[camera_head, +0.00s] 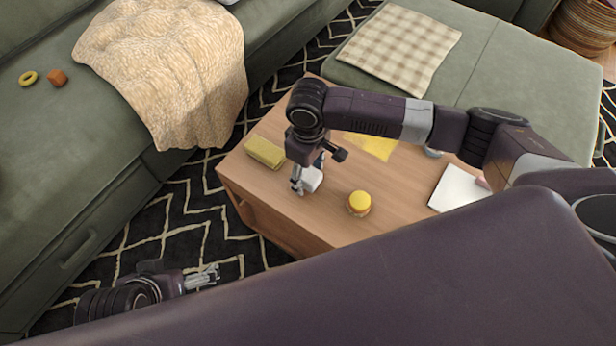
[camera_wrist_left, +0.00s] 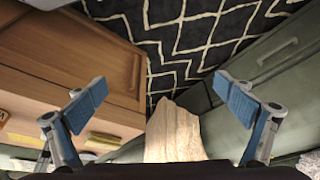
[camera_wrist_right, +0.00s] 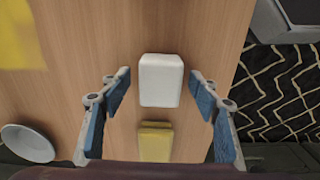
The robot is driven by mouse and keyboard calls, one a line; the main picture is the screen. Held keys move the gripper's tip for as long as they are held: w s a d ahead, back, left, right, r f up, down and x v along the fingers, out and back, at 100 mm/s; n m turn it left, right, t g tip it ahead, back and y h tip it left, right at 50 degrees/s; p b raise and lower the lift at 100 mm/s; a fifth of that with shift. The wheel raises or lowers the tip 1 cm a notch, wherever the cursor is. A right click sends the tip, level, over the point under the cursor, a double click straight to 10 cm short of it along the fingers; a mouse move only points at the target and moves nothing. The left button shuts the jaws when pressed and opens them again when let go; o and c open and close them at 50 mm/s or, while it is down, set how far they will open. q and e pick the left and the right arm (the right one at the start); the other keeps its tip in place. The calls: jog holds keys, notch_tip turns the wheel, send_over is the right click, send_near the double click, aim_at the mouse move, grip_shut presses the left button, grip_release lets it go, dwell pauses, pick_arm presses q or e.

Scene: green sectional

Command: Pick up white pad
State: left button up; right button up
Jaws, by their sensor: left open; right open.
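The white pad (camera_head: 313,180) is a small block with rounded corners. It lies on the wooden table (camera_head: 325,225), partly hidden behind my right gripper (camera_head: 298,184) in the head view. In the right wrist view the white pad (camera_wrist_right: 160,72) is ahead of and between the two blue-lined fingers of my right gripper (camera_wrist_right: 160,96), which is open and empty. The fingers do not appear to touch it. My left gripper (camera_head: 207,275) is open and empty, low over the patterned rug; its spread fingers also show in the left wrist view (camera_wrist_left: 161,102).
A yellow sponge-like block (camera_head: 264,152) lies near the pad, and a round yellow-topped jar (camera_head: 359,203) stands to its right. A yellow sheet (camera_head: 374,146) and a white flat square (camera_head: 457,188) are farther right. Green sofas surround the table.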

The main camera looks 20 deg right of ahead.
aim_at(308, 174)
jog(key=c, duration=1.2)
jog(key=shift+r, duration=0.15)
jog(key=shift+r+p, duration=0.3)
jog(key=shift+r, duration=0.3)
notch_tip(308, 174, up, 3)
jog(key=shift+p, duration=0.6)
notch_tip(308, 174, up, 4)
jog(key=shift+r+p, duration=0.1)
jog(key=shift+p, duration=0.6)
pick_arm(q)
notch_tip(308, 174, down, 12)
jog(key=s+g+p, duration=0.1)
jog(key=p, duration=0.2)
jog(key=shift+s+g, duration=0.15)
jog(key=shift+g, duration=0.25)
pick_arm(e)
notch_tip(308, 174, up, 12)
jog(key=shift+f, duration=0.25)
pick_arm(q)
jog(key=shift+a, duration=0.1)
